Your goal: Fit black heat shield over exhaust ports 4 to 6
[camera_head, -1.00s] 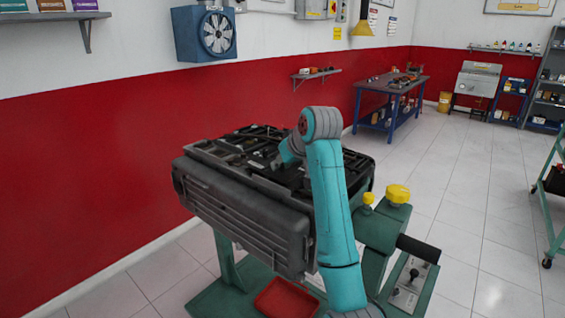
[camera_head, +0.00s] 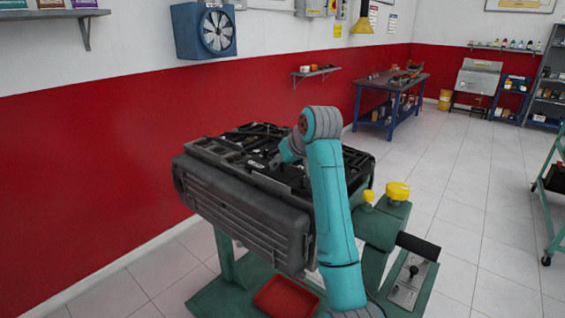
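The dark grey engine (camera_head: 245,208) is mounted on a green stand, with a ribbed long side facing me and a cluttered top. My teal arm reaches over its right half. My gripper (camera_head: 276,162) is low over the middle of the engine's top, small, dark and partly hidden by my wrist. I cannot tell whether its fingers are open or shut, or whether it holds or touches anything. I cannot pick out the black heat shield among the dark parts on top. The exhaust ports 4 to 6 cannot be made out either.
A red tray (camera_head: 287,298) lies on the stand's base below the engine. Yellow knobs (camera_head: 397,191) and a lever panel (camera_head: 410,281) are at the right of the stand. A blue workbench (camera_head: 390,95) stands behind.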

